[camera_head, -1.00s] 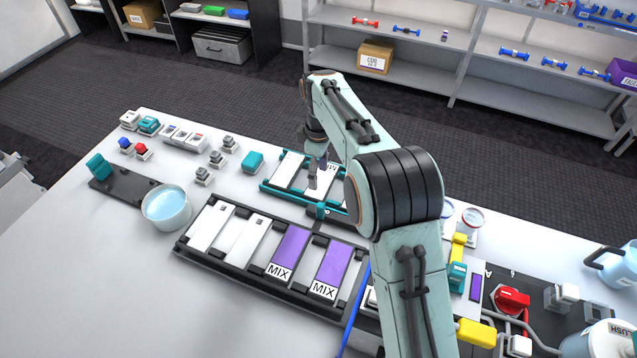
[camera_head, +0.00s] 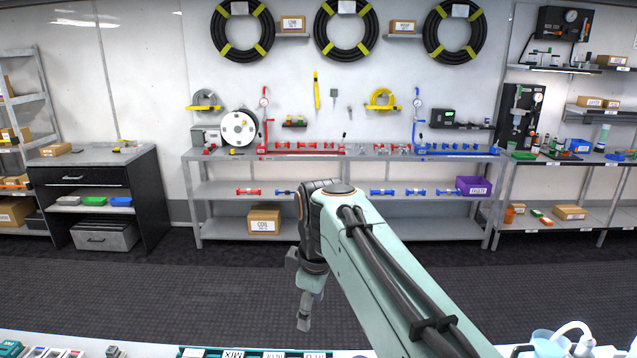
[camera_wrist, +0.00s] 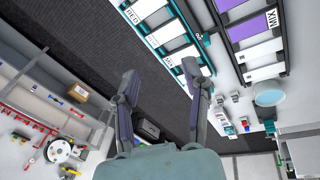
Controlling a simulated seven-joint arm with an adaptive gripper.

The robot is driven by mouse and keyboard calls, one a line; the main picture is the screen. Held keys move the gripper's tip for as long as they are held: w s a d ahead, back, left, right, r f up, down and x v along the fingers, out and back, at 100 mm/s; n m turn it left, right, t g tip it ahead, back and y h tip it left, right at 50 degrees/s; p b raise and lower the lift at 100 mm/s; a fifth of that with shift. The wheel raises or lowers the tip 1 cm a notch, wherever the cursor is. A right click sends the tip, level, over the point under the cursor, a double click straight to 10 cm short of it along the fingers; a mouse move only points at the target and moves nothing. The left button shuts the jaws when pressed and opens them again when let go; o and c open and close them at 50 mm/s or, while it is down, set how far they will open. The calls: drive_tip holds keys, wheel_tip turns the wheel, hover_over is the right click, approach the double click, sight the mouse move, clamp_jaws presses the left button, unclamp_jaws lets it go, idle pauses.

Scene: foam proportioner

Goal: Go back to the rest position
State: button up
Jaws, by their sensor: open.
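My gripper (camera_head: 304,312) hangs at the end of my raised arm, pointing down, in front of the far shelves in the head view. In the wrist view my gripper (camera_wrist: 162,82) shows two fingers spread apart with nothing between them. The teal rack (camera_wrist: 206,69) with white labelled plates lies on the table, apart from the fingers. Beside it is the black rack (camera_wrist: 236,78) with white and purple plates, one marked MIX. In the head view only the table's far strip (camera_head: 150,342) shows, below my gripper.
A bowl of pale blue liquid (camera_wrist: 270,93) and small blocks stand on the table. A grey shelf unit (camera_head: 225,190) with a cardboard box (camera_head: 263,220) stands against the back wall. Dark floor (camera_head: 180,285) lies clear between shelves and table.

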drive_tip(key=s+d+r+m, duration=0.2)
drive_tip(key=s+d+m, duration=0.2)
drive_tip(key=s+d, duration=0.5)
drive_tip(key=s+f+m+g, duration=0.1)
drive_tip(key=s+f+m, duration=0.3)
drive_tip(key=s, duration=0.5)
drive_tip(key=s+f+m+g, duration=0.2)
drive_tip(key=s+f+m, duration=0.2)
drive_tip(key=s+f, duration=0.4)
drive_tip(key=shift+s+d+m, duration=0.4)
drive_tip(key=shift+s, duration=0.05)
